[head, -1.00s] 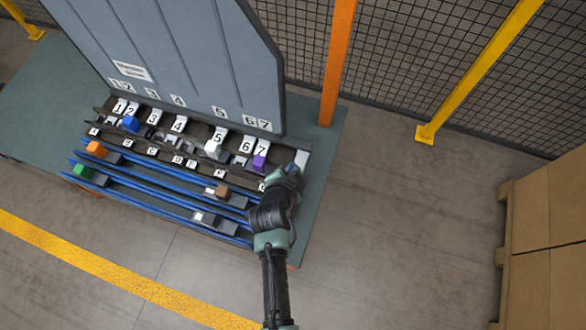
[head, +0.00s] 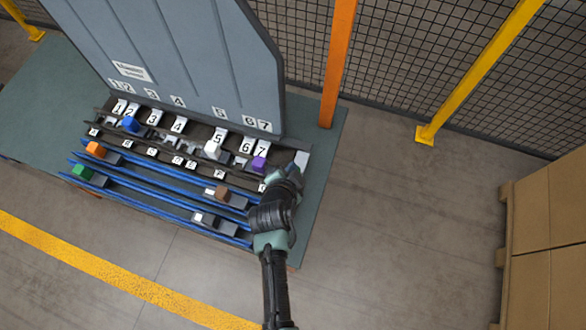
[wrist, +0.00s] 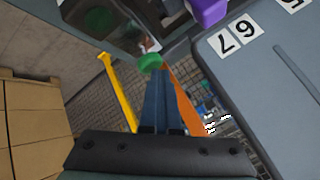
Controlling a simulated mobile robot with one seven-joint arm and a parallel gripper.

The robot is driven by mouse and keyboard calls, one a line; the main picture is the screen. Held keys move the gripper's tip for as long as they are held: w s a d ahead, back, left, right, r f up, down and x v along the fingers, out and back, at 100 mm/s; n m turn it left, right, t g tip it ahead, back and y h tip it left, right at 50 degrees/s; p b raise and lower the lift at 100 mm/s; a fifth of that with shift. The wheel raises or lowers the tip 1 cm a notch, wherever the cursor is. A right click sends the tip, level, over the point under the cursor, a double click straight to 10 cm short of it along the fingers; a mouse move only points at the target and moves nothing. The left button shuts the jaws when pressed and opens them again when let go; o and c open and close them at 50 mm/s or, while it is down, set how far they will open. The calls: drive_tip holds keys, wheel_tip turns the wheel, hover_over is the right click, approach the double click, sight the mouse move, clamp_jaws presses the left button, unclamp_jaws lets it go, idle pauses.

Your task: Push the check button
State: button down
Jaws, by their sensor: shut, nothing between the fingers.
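A round green button (wrist: 150,62) shows in the wrist view, right at the tips of my fingers. My gripper (wrist: 153,75) is shut and empty, its two grey-blue fingers together and pointing at the button. The tips overlap the button's edge in the picture; I cannot tell whether they touch it or press it. In the head view my wrist hides the button and most of the gripper, beside a light grey box (head: 302,158) at the right end of the station.
A purple block (head: 258,164) sits by slot 7, close to my gripper. Other coloured blocks, including a blue one (head: 131,124), sit on the rails to the left. A tall grey panel (head: 200,60) stands behind. Cardboard boxes (head: 550,240) are at the right, with clear floor between.

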wheel_tip(320, 180, up, 6)
drive_tip(key=p, duration=0.4)
drive_tip(key=shift+p, duration=0.4)
idle(0.6)
drive_tip(key=w+r+n+t+b, duration=0.2)
drive_tip(key=w+r+t, duration=0.15)
drive_tip(key=r, duration=0.75)
drive_tip(key=w+r+n+t+b, duration=0.1)
drive_tip(key=w+r+t, duration=0.25)
drive_tip(key=r, duration=0.85)
drive_tip(key=w+r+n+t+b, duration=0.2)
drive_tip(key=w+r, duration=0.3)
drive_tip(key=r, duration=0.6)
drive_tip(key=s+r+n+t+b, duration=0.1)
drive_tip(key=s+r+n+t, duration=0.1)
drive_tip(key=s+r, duration=0.4)
drive_tip(key=s+r+n+t+y+b, duration=0.1)
drive_tip(key=s+r+t, duration=0.3)
drive_tip(key=r, duration=0.9)
drive_tip(key=s+r+n+t+y+b, duration=0.1)
drive_tip(key=s+r+n+t+b, duration=0.1)
drive_tip(key=s+r, duration=0.6)
wheel_tip(320, 180, up, 2)
drive_tip(key=shift+d+r+n+t, duration=0.15)
drive_tip(key=shift+d+n+t, duration=0.1)
drive_tip(key=shift+n+t, duration=0.45)
